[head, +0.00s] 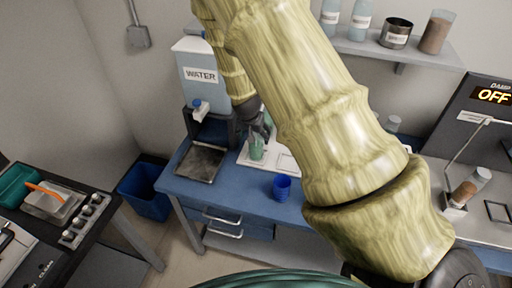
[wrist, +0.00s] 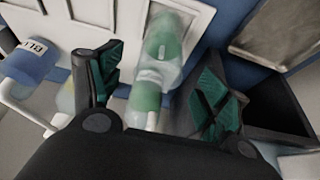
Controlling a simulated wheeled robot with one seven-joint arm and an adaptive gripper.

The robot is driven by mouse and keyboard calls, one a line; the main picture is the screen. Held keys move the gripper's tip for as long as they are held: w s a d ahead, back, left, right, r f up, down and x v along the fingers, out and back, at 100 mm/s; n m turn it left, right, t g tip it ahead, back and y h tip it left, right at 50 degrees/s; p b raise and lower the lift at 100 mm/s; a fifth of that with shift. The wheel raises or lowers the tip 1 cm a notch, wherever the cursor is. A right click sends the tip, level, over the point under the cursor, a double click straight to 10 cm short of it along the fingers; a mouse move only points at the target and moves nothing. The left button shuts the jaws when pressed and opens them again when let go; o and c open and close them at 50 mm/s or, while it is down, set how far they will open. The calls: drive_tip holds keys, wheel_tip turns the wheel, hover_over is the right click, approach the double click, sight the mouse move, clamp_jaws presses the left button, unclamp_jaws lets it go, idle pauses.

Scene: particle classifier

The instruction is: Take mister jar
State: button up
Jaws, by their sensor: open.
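The mister jar, a translucent jar with green parts, stands on a white tray (head: 285,161) on the blue bench in the head view (head: 256,148). In the wrist view the jar (wrist: 162,48) appears between my two spread fingers, with a gap on both sides. My gripper (wrist: 160,82) is open and empty. In the head view my gripper (head: 258,128) is right at the jar, small and partly hidden by my arm. The jar's near end is close to my gripper's palm in the wrist view.
A water dispenser (head: 205,75) and a grey metal tray (head: 200,162) stand left of the jar. A blue labelled container (wrist: 30,62) shows at left in the wrist view. A shelf (head: 400,52) with jars hangs behind.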

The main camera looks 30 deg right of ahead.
sight(256, 137)
drive_tip(key=p+x, duration=0.3)
drive_tip(key=x, duration=0.1)
drive_tip(key=shift+w+d, duration=0.1)
drive_tip(key=shift+d, duration=0.1)
drive_tip(key=shift+w+d+f, duration=0.15)
drive_tip(key=shift+w+f, duration=0.1)
drive_tip(key=shift+f, duration=0.25)
clamp_jaws()
drive_tip(key=shift+r, duration=0.2)
idle(0.3)
